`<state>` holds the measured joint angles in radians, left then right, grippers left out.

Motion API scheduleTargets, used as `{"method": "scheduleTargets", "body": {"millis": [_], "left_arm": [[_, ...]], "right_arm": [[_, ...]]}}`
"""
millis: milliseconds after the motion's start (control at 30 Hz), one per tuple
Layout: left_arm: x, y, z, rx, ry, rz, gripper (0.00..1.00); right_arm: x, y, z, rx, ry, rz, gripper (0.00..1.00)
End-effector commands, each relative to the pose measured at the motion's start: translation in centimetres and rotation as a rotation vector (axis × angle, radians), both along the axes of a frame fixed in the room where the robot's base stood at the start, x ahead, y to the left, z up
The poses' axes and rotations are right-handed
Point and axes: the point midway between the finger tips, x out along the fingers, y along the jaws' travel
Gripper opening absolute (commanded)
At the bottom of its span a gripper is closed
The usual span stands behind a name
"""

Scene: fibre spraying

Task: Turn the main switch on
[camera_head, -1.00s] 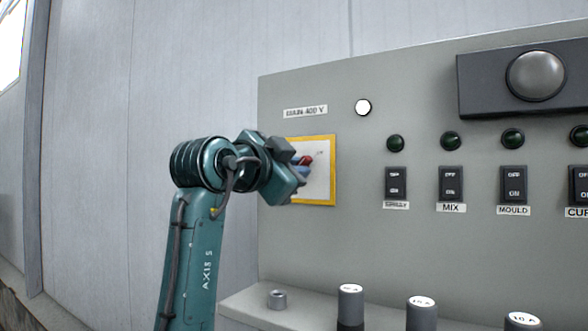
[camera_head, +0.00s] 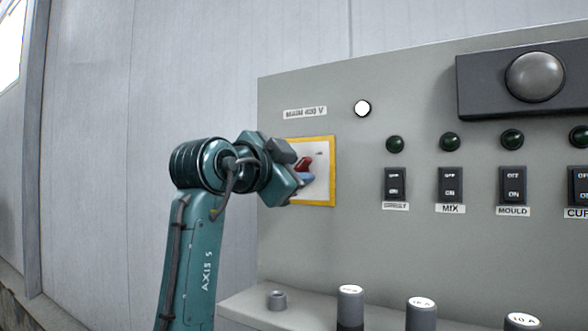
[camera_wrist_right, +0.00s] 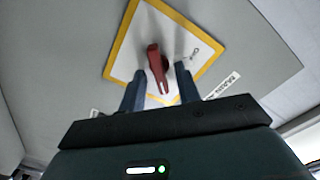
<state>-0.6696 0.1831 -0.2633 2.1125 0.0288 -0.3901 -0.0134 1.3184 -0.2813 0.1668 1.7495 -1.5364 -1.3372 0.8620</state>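The main switch is a red rotary handle (camera_head: 306,164) on a white plate with a yellow border (camera_head: 333,172), under a label reading MAIN 400 V. In the right wrist view the red handle (camera_wrist_right: 156,68) lies between my two blue fingers, with a gap to each. Its long end points down the picture, toward the gripper body. A small dark marking, seemingly ON, is on the plate to its right. My right gripper (camera_head: 304,178) is open at the handle; its fingers (camera_wrist_right: 160,84) partly hide the plate. My left gripper is not in view.
A round white lamp (camera_head: 362,108) is lit right of the label. Dark green lamps and black rocker switches (camera_head: 395,184) line the grey panel (camera_head: 380,250) farther right. A ledge below holds several cylindrical fuses (camera_head: 421,312). A grey wall stands behind.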

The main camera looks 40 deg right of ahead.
Motion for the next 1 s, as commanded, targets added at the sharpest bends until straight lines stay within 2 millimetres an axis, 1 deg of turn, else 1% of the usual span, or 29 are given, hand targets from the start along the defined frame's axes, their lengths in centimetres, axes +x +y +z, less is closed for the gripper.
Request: {"method": "scheduleTargets", "body": {"millis": [167,267,367,600,700,833,1000], "left_arm": [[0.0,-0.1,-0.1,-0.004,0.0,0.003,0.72],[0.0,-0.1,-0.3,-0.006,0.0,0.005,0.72],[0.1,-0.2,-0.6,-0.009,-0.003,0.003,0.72],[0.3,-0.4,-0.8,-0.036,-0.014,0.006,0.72],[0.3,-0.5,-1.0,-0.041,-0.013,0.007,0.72],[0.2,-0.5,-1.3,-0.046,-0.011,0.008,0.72],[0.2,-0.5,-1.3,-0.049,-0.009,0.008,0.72]], "right_arm": [[0.0,0.3,0.0,-0.001,0.001,0.001,0.33],[-0.3,1.3,-0.1,0.0,0.0,0.004,0.33],[-0.8,3.0,-0.2,0.0,-0.001,0.005,0.33],[-2.3,8.3,-0.2,-0.002,0.0,0.004,0.33],[-2.9,10.0,-0.1,-0.002,-0.001,0.001,0.33],[-3.4,11.7,0.0,-0.002,-0.001,0.001,0.33],[-3.7,12.6,0.0,0.0,0.0,0.0,0.33]]}}
